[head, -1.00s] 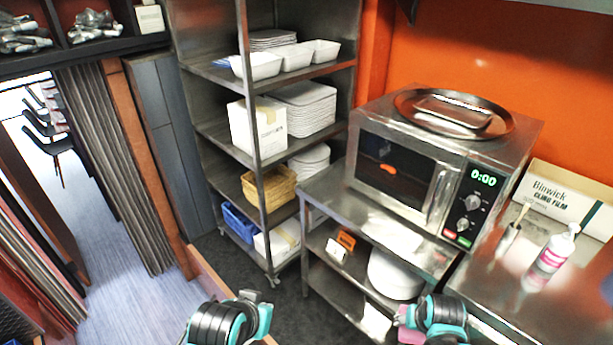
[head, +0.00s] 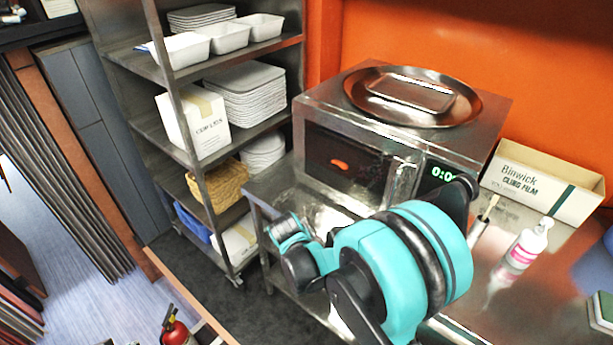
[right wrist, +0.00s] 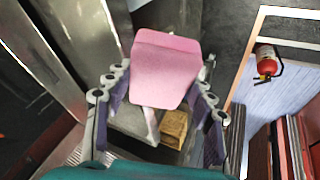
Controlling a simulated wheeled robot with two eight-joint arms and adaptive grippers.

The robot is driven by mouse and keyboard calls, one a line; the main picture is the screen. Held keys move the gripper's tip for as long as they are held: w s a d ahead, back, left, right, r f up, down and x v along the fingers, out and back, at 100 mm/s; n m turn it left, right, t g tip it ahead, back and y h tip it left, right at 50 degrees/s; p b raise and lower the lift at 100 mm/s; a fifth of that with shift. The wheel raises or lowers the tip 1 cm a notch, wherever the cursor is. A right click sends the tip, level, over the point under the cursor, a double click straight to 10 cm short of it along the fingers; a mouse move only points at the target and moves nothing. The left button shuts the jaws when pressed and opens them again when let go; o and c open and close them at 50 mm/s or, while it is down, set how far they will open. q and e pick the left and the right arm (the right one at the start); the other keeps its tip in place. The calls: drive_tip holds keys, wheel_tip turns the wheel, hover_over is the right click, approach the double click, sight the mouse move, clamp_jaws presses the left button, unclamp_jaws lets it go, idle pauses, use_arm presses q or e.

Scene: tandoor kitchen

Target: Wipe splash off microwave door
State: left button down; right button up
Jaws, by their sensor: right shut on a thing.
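The microwave (head: 325,105) stands on a steel table, its dark door (head: 325,180) facing me. In the right wrist view my right gripper (right wrist: 160,92) is shut on a pink pad (right wrist: 165,65), with a finger on either side. In the head view my right arm reaches in front of the microwave. It covers the handle's lower end and much of the control panel, and the pad does not show there. My left gripper is out of view.
A round steel tray (head: 415,112) lies on the microwave. A spray bottle (head: 528,243), a brush (head: 485,215) and a cling film box (head: 540,185) stand on the right counter. A steel shelf rack (head: 195,160) is at left. A fire extinguisher (head: 174,330) stands on the floor.

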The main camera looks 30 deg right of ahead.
drive_tip(key=w+d+r+n+t+h+b, duration=0.1)
drive_tip(key=w+d+r+n+h, duration=0.15)
drive_tip(key=d+r+h, duration=0.2)
drive_tip(key=n+t+h+b, duration=0.3)
drive_tip(key=n+t+h, duration=0.2)
drive_tip(key=t, duration=0.2)
approach(324, 157)
drive_tip(key=w+a, duration=0.2)
drive_tip(key=a, duration=0.1)
drive_tip(key=shift+w+d, duration=0.3)
drive_tip(key=shift+d, duration=0.65)
drive_tip(key=shift+w+d, duration=0.3)
drive_tip(key=shift+d, duration=0.65)
drive_tip(key=shift+w+d, duration=0.3)
drive_tip(key=shift+d, duration=0.6)
drive_tip(key=shift+w+d, duration=0.15)
drive_tip(key=shift+d, duration=0.3)
drive_tip(key=shift+w+d, duration=0.2)
drive_tip(key=shift+d, duration=0.25)
